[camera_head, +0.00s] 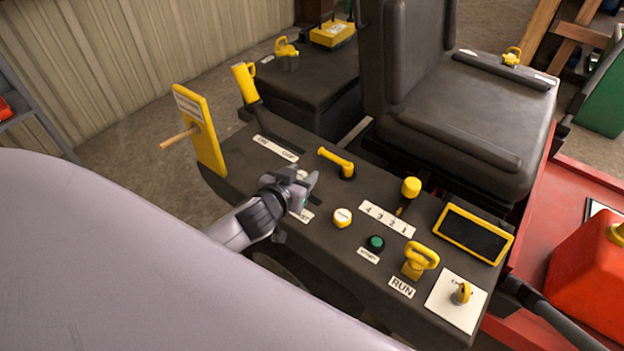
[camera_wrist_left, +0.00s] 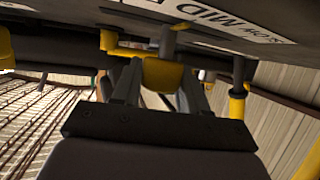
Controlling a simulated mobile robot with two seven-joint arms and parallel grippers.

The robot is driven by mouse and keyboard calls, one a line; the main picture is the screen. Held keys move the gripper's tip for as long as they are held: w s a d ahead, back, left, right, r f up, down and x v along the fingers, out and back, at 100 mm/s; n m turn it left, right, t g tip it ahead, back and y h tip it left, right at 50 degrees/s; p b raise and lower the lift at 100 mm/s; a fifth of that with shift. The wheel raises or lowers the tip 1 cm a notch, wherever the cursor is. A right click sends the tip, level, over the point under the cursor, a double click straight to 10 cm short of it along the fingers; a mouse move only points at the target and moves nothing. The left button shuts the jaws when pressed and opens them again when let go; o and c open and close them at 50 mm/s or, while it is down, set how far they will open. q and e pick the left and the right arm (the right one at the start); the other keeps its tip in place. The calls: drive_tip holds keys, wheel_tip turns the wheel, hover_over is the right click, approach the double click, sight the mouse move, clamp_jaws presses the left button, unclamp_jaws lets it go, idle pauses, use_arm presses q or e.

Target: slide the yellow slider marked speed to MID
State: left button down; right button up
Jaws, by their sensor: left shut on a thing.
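My left gripper (camera_head: 306,183) comes in over the dark control console (camera_head: 320,235). Its fingers (camera_wrist_left: 160,85) are shut on the yellow slider knob (camera_wrist_left: 162,74) in the left wrist view. In the head view the gripper hides the knob and most of its slot. A white label strip (camera_wrist_left: 235,30) with SLOW and MID shows in the left wrist view. My right gripper is in neither view.
A yellow lever (camera_head: 337,162) stands close behind the gripper. A white button (camera_head: 343,217), a green button (camera_head: 376,243) and a yellow knob (camera_head: 411,187) lie to the right. A yellow handle (camera_head: 245,83) and upright yellow panel (camera_head: 202,132) stand left. The seat (camera_head: 465,95) is behind.

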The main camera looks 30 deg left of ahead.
use_arm(q)
drive_tip(key=shift+a, duration=0.15)
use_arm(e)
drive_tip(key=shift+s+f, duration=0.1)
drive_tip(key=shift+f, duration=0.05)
use_arm(q)
drive_tip(key=c, duration=0.7)
unclamp_jaws()
drive_tip(key=shift+o, duration=0.2)
drive_tip(key=shift+p+v, duration=0.45)
drive_tip(key=shift+v, duration=3.15)
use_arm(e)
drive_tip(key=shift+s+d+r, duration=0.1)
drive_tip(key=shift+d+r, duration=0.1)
